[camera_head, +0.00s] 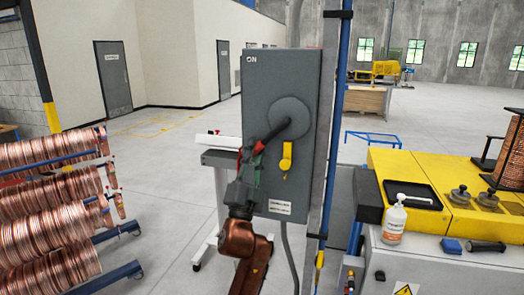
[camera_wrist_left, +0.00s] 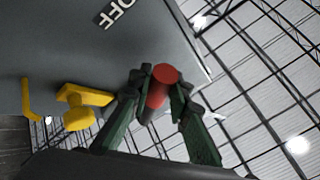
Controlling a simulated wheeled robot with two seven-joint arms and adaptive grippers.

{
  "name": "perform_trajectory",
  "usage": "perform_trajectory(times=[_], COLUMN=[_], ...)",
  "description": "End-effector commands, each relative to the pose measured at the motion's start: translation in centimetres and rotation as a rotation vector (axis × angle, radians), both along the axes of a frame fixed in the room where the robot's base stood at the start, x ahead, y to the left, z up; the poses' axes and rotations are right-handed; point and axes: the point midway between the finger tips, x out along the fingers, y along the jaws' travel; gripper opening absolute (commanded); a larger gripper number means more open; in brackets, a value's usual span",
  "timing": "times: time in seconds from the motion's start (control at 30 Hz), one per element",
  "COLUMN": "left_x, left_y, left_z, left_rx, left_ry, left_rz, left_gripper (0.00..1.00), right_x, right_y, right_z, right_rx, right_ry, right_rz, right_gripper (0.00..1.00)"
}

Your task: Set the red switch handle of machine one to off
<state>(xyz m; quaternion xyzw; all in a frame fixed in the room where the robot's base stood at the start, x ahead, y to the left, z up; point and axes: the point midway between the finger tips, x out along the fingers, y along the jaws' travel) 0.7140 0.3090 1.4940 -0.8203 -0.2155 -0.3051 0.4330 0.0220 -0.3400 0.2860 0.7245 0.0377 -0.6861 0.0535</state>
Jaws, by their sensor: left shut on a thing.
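The grey switch box (camera_head: 305,75) stands on a post, with ON printed at its top left. Its black lever runs from a round hub (camera_head: 290,112) down and to the left, ending in the red switch handle (camera_head: 259,147). My left gripper (camera_head: 257,155) is shut on this handle at the box's left side. In the left wrist view the red handle end (camera_wrist_left: 164,74) sits between the two green fingers (camera_wrist_left: 160,88), with an OFF label (camera_wrist_left: 116,12) beyond on the box face. My right gripper is not in view.
A yellow latch (camera_head: 287,156) sticks out below the hub, close to the right of my gripper; it also shows in the left wrist view (camera_wrist_left: 82,105). Copper coils (camera_head: 50,185) fill the left. A yellow bench (camera_head: 425,170) with a white bottle (camera_head: 395,220) stands right.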

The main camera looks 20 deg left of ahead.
Motion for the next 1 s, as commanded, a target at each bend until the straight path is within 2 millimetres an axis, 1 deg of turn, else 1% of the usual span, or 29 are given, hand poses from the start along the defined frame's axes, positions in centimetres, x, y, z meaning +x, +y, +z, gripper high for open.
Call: perform_trajectory(times=[0.03, 0.23, 0.27, 0.37, 0.63, 0.73, 0.87, 1.0], left_x=[0.1, 0.2, 0.2, 0.2, 0.1, -0.3, -1.7, -3.8], left_y=[-0.1, -0.2, -0.2, -0.2, -0.2, -0.2, -0.4, -0.6], left_z=[-0.3, -0.3, -0.3, -0.2, -0.2, -0.6, -2.0, -4.1], left_rx=[-0.003, -0.003, -0.003, -0.002, -0.001, -0.001, -0.001, -0.002], left_ry=[0.005, 0.004, 0.004, 0.004, 0.002, 0.003, 0.003, 0.004], left_rz=[-0.003, -0.005, -0.005, -0.006, -0.004, -0.004, -0.004, -0.004], left_gripper=[0.0, 0.0, 0.19, 0.26, 0.26, 0.26, 0.26, 0.26], right_x=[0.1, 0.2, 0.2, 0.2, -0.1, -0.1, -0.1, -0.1], right_y=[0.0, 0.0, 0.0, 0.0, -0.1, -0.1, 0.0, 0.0], right_z=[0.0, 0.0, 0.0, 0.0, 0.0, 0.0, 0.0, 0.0], right_rx=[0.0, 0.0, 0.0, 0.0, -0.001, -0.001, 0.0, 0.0], right_ry=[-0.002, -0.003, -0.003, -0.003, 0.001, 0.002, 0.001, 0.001], right_rz=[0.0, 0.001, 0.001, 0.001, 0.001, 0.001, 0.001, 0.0], right_gripper=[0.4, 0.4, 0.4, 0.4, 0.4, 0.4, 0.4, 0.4])
